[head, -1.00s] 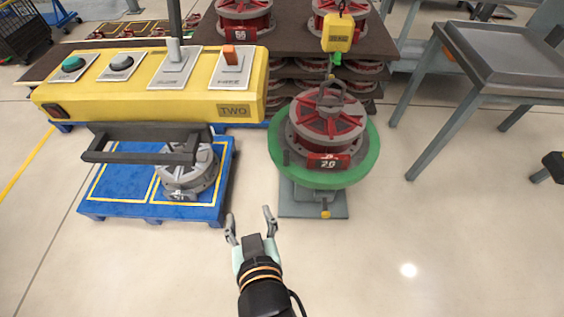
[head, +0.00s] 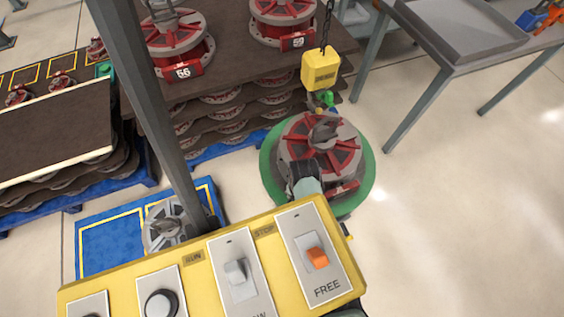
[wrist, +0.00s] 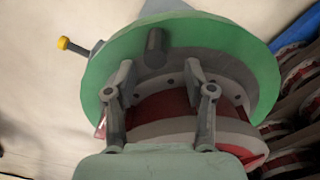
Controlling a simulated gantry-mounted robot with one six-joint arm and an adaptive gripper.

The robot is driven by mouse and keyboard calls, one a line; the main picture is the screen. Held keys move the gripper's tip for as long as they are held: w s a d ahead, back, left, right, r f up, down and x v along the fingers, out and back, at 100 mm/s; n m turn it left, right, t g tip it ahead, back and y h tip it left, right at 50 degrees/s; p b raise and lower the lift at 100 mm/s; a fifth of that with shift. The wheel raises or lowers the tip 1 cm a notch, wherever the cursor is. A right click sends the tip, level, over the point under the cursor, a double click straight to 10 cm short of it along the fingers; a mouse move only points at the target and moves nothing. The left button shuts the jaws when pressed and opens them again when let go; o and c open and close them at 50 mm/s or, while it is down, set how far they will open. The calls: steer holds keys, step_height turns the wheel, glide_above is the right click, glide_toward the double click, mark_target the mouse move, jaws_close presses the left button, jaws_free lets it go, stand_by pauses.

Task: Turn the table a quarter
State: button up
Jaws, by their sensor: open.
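The round green table (head: 361,185) stands right of centre in the head view. A grey and red drum (head: 340,150) sits on it, with a dark lifting eye on top. My gripper (head: 303,172) reaches to the table's near side, partly hidden by the yellow control box. In the wrist view the green table (wrist: 225,50) fills the top, with a short dark peg (wrist: 156,48) standing on its rim. My gripper's two fingers (wrist: 159,72) are open, one on each side below the peg, with nothing between them. I cannot tell whether they touch the drum (wrist: 180,110).
The yellow control box (head: 205,255), with switches, fills the bottom foreground beside a grey post (head: 150,100). A yellow hoist block (head: 321,70) hangs just behind the drum. Stacked drums stand behind, a blue pallet (head: 100,245) at left, a grey bench (head: 460,45) at right. Floor right of the table is clear.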

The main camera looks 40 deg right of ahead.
steer(key=f+b, duration=0.1)
steer(key=f, duration=0.1)
steer(key=f+b, duration=0.2)
steer(key=f, duration=0.1)
steer(key=f+b, duration=0.1)
steer(key=f, duration=0.2)
steer(key=shift+s+b, duration=0.35)
jaws_close()
